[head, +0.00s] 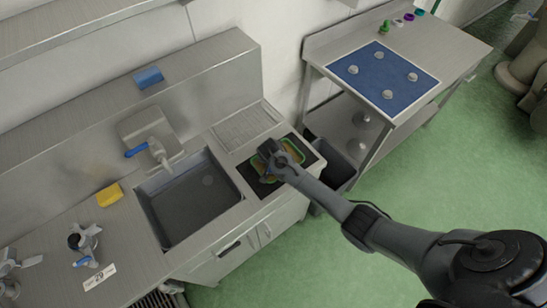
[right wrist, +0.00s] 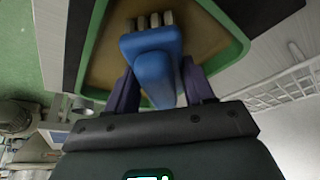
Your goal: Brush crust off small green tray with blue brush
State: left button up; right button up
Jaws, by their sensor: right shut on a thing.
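The small green tray (head: 299,150) lies on a black mat (head: 264,189) on the counter right of the sink. Brown crust covers much of its floor, and it fills the upper part of the right wrist view (right wrist: 232,52). My right gripper (head: 270,152) is over the tray's left part and hides some of it. In the right wrist view it is shut on the blue brush (right wrist: 152,62), with dark fingers on both sides of the handle. The pale bristles (right wrist: 150,20) point at the brown tray floor; whether they touch it I cannot tell. My left gripper is not in view.
The sink basin (head: 188,198) with its tap (head: 157,150) lies left of the tray. A yellow sponge (head: 109,194) and a blue sponge (head: 148,77) sit farther left and behind. A dark bin (head: 336,166) stands right of the counter, before a table with a blue panel (head: 372,72).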

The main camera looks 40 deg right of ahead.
jog(key=r, duration=0.1)
jog(key=r+p, duration=0.2)
jog(key=r, duration=0.1)
jog(key=shift+d+r, duration=0.1)
jog(key=shift+d, duration=0.2)
jog(key=shift+a+r+p, duration=0.15)
jog(key=shift+r+p, duration=0.5)
jog(key=shift+p, duration=0.2)
notch_tip(320, 180, up, 3)
jog(key=p, duration=0.3)
jog(key=shift+f, duration=0.15)
